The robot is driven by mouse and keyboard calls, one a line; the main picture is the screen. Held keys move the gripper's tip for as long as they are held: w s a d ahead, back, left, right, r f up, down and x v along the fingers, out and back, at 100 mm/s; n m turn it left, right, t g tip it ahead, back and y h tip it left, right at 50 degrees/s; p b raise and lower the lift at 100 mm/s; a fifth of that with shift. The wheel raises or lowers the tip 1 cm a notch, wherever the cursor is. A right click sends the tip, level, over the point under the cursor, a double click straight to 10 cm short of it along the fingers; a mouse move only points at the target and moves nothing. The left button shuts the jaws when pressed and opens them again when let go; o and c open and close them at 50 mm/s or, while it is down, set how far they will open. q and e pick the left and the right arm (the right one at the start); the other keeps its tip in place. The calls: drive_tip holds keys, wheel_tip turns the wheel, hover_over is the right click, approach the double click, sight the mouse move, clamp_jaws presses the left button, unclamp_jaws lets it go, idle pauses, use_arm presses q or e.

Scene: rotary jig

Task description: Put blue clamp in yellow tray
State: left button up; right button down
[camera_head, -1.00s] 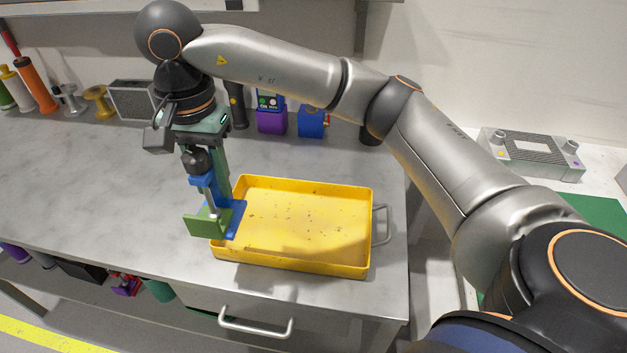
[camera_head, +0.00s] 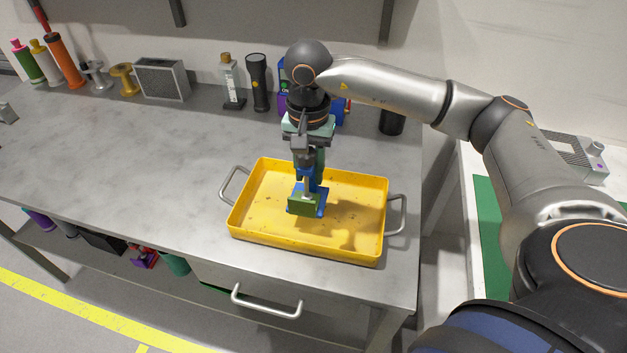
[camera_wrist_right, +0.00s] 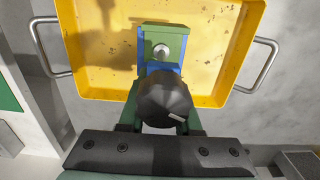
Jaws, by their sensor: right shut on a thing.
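The blue clamp (camera_head: 318,200) has a blue body, a green plate at its lower front and a black knob (camera_wrist_right: 165,97) that shows in the right wrist view. My right gripper (camera_head: 311,172) points down and is shut on the clamp. It holds the clamp upright over the middle of the yellow tray (camera_head: 262,236). I cannot tell whether the clamp's base touches the tray floor. The tray also shows in the right wrist view (camera_wrist_right: 88,72), with no other object visible in it. My left gripper is not in view.
The tray stands near the front edge of the grey worktop (camera_head: 130,160), with a metal handle at each end. Behind it are a black flashlight (camera_head: 257,82), a bottle (camera_head: 231,80) and a grey speaker-like box (camera_head: 162,79). The worktop left of the tray is clear.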

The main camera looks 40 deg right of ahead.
sight(314, 192)
drive_tip(key=shift+d+f, duration=0.3)
wheel_tip(314, 192, down, 2)
drive_tip(key=shift+d+f+p, duration=0.15)
drive_tip(key=shift+p, duration=0.15)
drive_tip(key=shift+f, duration=0.5)
drive_tip(key=shift+f, duration=0.25)
drive_tip(key=c, duration=0.6)
unclamp_jaws()
drive_tip(key=shift+r, duration=0.1)
